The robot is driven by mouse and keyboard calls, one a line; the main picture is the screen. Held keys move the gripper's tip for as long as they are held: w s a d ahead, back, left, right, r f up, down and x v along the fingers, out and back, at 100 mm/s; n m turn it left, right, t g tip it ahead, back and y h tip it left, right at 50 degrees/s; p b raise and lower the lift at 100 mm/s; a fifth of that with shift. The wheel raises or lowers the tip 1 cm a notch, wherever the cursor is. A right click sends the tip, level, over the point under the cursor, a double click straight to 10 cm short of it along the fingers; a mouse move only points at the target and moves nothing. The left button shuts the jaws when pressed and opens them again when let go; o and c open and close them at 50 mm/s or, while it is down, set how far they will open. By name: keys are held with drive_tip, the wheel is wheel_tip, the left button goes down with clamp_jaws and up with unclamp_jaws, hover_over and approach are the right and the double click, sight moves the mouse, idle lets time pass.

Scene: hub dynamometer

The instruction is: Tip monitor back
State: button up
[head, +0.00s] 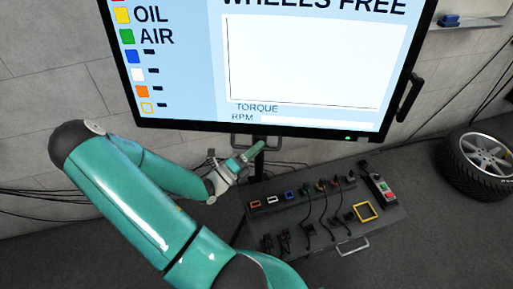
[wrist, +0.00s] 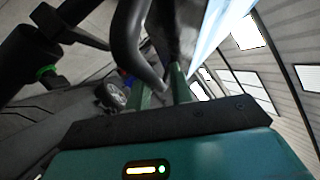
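The monitor (head: 300,60) is large, with a black frame and a lit screen, and fills the upper part of the head view. A grey bar handle (head: 272,143) hangs under its lower edge. My gripper (head: 254,153) is at this handle, just below the screen. In the wrist view, the two green fingertips of my gripper (wrist: 164,88) stand apart. The dark curved handle bar (wrist: 130,40) comes down between them. Whether the fingers touch the bar is unclear. The screen's edge (wrist: 205,35) shows at the upper right.
A dark console (head: 320,205) with several connectors, cables and a yellow square frame stands below the monitor. A black side handle (head: 410,97) is on the monitor's right edge. A wheel (head: 482,160) lies at the right, and a wall shelf (head: 465,24) is behind.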

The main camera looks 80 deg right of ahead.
drive_tip(key=shift+d, duration=0.1)
idle(0.3)
drive_tip(key=v, duration=1.3)
drive_tip(key=shift+w+a+f, duration=0.2)
drive_tip(key=shift+a, duration=0.1)
drive_tip(key=shift+a, duration=0.1)
